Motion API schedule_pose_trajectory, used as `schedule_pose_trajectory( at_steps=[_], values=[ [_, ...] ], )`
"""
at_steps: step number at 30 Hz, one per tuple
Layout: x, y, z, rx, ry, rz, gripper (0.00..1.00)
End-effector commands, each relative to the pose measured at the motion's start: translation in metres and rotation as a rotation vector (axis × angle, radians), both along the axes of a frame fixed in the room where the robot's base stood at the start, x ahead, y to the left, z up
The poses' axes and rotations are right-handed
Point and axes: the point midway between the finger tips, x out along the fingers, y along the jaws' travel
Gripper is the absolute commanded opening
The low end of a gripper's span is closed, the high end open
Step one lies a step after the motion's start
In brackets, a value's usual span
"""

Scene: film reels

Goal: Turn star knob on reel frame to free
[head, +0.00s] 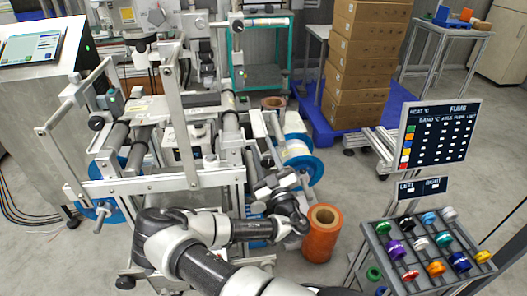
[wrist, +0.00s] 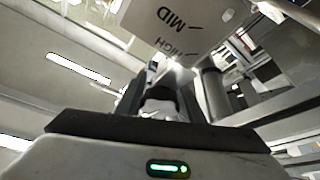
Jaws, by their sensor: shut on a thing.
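The reel frame (head: 150,184) is a pale metal machine with rollers and blue-flanged reels, left of centre in the head view. My gripper (head: 262,188) is at its right front side, reached low from the front. No free mark is legible. In the head view the knob is hidden by my gripper.
An orange roll (head: 321,236) stands on the floor just right of my gripper. A rack of coloured knobs and caps (head: 412,276) stands front right, below a dark sign board (head: 440,134). Stacked cartons (head: 358,60) stand on a blue pallet behind. Floor between is open.

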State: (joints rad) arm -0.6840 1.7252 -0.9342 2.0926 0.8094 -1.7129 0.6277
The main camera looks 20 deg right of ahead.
Motion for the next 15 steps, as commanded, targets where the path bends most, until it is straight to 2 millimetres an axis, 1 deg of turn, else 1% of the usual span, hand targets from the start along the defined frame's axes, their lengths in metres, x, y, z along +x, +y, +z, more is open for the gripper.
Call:
schedule_pose_trajectory(
  at_steps=[2,3,5,6,15],
  values=[
    [-0.0006,-0.0003,-0.0015,0.001,0.003,-0.002,0.12],
    [-0.0006,-0.0003,-0.0015,0.002,0.003,-0.002,0.41],
    [-0.0006,-0.0004,-0.0013,0.001,0.003,-0.001,0.51],
    [-0.0004,-0.0003,-0.0012,0.001,0.003,-0.001,0.53],
    [-0.0017,-0.0003,-0.001,0.002,0.001,-0.001,0.53]
  ],
)
